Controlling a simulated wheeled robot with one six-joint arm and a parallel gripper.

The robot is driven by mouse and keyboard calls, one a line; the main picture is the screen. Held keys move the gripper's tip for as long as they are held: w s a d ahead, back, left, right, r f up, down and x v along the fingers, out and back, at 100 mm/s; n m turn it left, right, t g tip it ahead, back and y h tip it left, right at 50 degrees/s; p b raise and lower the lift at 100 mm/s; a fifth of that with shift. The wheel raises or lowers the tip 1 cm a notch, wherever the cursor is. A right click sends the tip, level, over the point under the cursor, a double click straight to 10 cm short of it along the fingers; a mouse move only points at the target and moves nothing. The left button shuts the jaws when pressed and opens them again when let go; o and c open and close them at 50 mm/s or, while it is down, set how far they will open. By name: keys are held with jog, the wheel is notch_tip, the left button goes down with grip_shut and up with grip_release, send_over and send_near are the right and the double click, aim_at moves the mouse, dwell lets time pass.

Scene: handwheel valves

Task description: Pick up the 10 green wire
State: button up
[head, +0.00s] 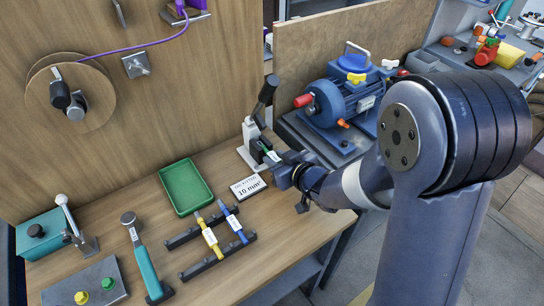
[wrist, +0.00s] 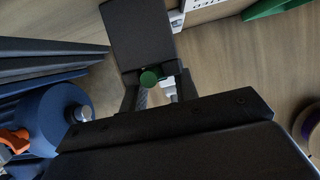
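The green wire (head: 264,147) with a white label shows in the head view at the tip of my gripper, beside the white lever press (head: 251,135). In the wrist view, a round green end (wrist: 149,77), likely of this wire, lies between the two fingers. My gripper (head: 282,165) reaches in from the right, low over the bench. In the wrist view the fingers of my gripper (wrist: 158,92) stand apart, with a gap visible right of the green end, so it looks open around it. Contact on the left side is unclear.
The sign reading 10 mm² (head: 248,188) lies just left of my gripper. A blue motor (head: 345,105) stands behind.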

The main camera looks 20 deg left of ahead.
grip_shut()
jog(key=shift+r, duration=0.1)
